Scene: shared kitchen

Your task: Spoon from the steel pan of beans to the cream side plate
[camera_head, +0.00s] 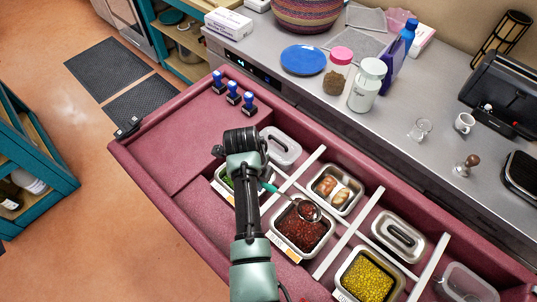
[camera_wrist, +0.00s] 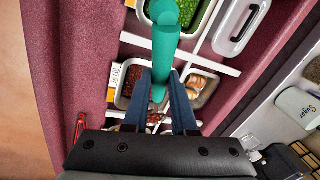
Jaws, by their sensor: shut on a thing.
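The spoon (camera_head: 308,211) has a teal handle and a round steel bowl. Its bowl is over the upper right part of the steel pan of dark red beans (camera_head: 300,236) in the head view. My gripper (camera_wrist: 161,84) is shut on the teal handle (camera_wrist: 164,45) in the wrist view. There the bowl is mostly hidden by the fingers, and the bean pan (camera_wrist: 124,98) shows behind them. In the head view my arm hides most of the gripper. I see no cream side plate in either view.
The pans sit in a maroon drawer with white dividers. A pan of rolls (camera_head: 336,188), a pan of yellow food (camera_head: 367,279) and a lidded pan (camera_head: 398,237) stand close by. A blue plate (camera_head: 303,60) and jars stand on the counter. The drawer's left part is mostly bare.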

